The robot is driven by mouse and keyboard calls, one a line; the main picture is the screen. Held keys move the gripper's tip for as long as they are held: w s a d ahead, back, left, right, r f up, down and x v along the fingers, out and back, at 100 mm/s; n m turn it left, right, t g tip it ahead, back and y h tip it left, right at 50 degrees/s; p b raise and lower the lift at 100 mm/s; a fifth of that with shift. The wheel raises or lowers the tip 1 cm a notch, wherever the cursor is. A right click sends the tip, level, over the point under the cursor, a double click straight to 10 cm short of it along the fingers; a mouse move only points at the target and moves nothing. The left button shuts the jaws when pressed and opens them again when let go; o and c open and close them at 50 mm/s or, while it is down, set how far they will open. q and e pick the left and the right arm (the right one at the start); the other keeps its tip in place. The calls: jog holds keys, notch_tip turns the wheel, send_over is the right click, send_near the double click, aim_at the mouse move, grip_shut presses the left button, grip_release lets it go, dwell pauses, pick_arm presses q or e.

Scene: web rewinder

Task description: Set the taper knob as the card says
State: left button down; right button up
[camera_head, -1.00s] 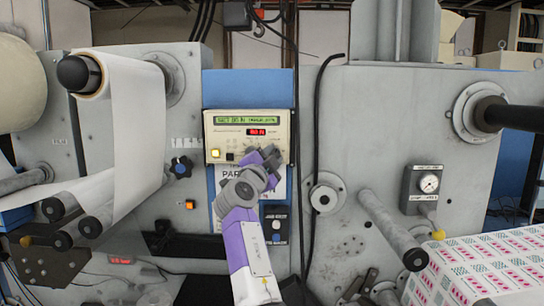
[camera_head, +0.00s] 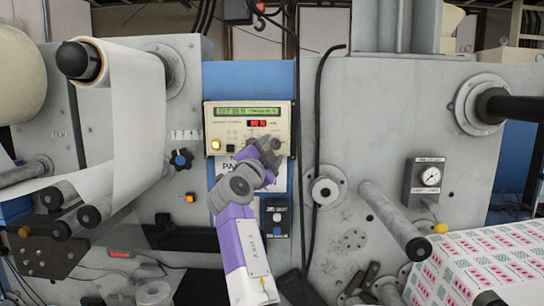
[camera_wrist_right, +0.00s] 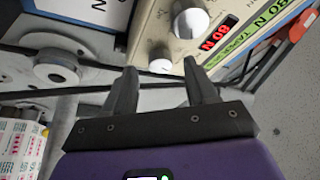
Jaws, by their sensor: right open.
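A beige control panel (camera_head: 228,141) with a green text display (camera_head: 247,111) and a red number display (camera_head: 258,124) is on the machine front. A large grey knob (camera_wrist_right: 189,19) and a smaller pale knob (camera_wrist_right: 160,61) are on the panel. I cannot tell which is the taper knob. My right gripper (camera_head: 274,147) is open at the panel's lower right; in the wrist view its fingers (camera_wrist_right: 160,88) point at the small knob, without visible contact. A white card (camera_head: 226,167) below is mostly hidden by my right arm.
A blue-black knob (camera_head: 181,159) and a lit orange button (camera_head: 190,198) are left of my arm. A black cable (camera_head: 318,130) hangs right of the panel. A dial gauge (camera_head: 430,175) and rollers stand further right. A white web roll (camera_head: 135,120) is at left.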

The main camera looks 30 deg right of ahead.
jog(key=b+v, duration=0.3)
jog(key=v, duration=0.2)
jog(key=shift+a, duration=0.15)
